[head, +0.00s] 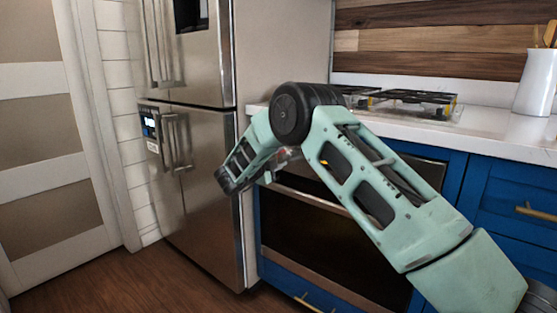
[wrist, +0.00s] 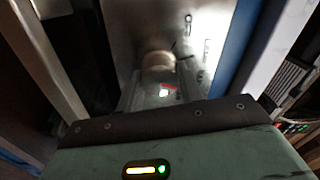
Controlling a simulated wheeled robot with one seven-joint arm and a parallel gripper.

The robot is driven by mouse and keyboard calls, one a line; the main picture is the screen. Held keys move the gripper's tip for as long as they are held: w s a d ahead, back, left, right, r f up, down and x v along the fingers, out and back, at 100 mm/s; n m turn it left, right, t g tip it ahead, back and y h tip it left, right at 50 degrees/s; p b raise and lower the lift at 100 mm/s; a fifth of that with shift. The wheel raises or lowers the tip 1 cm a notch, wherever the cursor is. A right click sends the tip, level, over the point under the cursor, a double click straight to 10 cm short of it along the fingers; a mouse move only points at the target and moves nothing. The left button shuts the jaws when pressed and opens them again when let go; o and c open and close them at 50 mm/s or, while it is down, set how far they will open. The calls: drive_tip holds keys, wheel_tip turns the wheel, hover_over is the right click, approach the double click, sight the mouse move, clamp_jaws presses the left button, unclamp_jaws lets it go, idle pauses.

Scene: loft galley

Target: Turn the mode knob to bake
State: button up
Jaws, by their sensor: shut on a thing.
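The oven (head: 315,232) is set in blue cabinets under the counter, with a dark glass door and a bar handle. In the wrist view its steel control panel (wrist: 200,28) carries small dark markings around a round, pale metallic knob (wrist: 157,60). My gripper (wrist: 160,80) is shut on this mode knob, in front of the panel. The fingers show only faintly, and the knob's pointer and the wording of the marks cannot be read. In the head view my arm hides most of the gripper and panel.
A steel fridge (head: 205,190) stands close on the left of the oven. A cooktop (head: 410,100) and a white utensil crock (head: 537,82) are on the white counter (head: 490,128). Open wood floor (head: 130,280) lies at the lower left.

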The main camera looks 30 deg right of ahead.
drive_tip(key=o, duration=1)
drive_tip(key=shift+a, duration=0.1)
drive_tip(key=p+v, duration=0.2)
drive_tip(key=v, duration=1.5)
drive_tip(key=shift+s+a, duration=0.1)
drive_tip(key=shift+a, duration=0.05)
